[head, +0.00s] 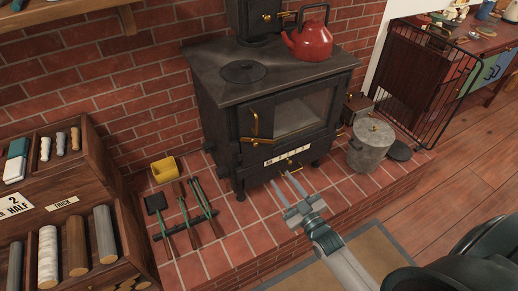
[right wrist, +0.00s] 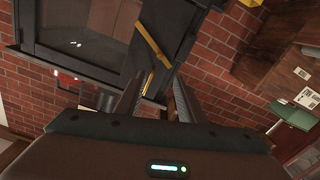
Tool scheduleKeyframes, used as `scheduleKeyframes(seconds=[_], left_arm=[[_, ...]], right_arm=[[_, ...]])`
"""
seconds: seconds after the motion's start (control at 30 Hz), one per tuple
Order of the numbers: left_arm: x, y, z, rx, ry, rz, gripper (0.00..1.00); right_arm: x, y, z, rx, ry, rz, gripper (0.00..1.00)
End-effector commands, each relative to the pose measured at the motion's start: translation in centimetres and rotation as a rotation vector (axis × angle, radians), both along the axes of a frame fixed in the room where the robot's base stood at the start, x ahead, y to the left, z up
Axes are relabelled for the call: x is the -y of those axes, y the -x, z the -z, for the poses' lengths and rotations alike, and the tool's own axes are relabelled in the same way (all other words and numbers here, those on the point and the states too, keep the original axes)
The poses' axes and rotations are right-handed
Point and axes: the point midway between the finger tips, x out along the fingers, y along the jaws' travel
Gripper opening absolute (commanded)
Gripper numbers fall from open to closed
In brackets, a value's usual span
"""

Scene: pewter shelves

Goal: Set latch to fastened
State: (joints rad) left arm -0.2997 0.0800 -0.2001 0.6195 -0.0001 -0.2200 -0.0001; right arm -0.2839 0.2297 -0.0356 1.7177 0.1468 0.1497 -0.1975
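The black stove (head: 222,120) stands on a raised brick hearth, and its glass-fronted door (head: 297,115) looks closed. A brass latch handle (head: 255,124) is at the door's left side, with an upright part and a lower, nearly level part. In the right wrist view, a long slanting brass bar (right wrist: 153,42) shows on the dark stove front, with a shorter brass piece below it. My right gripper (head: 284,181) is open and empty in front of the stove, lower than the latch and apart from it. My left gripper is out of view.
A red kettle (head: 309,40) sits on the stove top. A lidded metal bucket (head: 371,148) stands right of the stove. Fire tools (head: 183,216) and a yellow container (head: 163,169) are at the left. A wooden log rack (head: 88,200) is further left.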

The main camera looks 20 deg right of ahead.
Motion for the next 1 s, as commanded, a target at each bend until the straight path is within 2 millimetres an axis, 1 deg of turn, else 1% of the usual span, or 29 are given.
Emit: scheduleKeyframes(seconds=[0.17,0.27,0.37,1.0], left_arm=[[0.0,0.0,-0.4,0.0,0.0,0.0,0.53],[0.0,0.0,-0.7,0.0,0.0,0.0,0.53],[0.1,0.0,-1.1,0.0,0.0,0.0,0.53],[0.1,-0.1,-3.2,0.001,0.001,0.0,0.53]], right_arm=[[-0.1,-1.1,-0.1,0.0,0.0,0.0,0.35],[-0.2,-2.2,-0.2,0.0,0.0,0.0,0.35],[-0.3,-3.7,-0.2,0.0,0.0,0.0,0.35],[-1.1,-14.1,-0.2,-0.001,-0.001,0.0,0.35]])
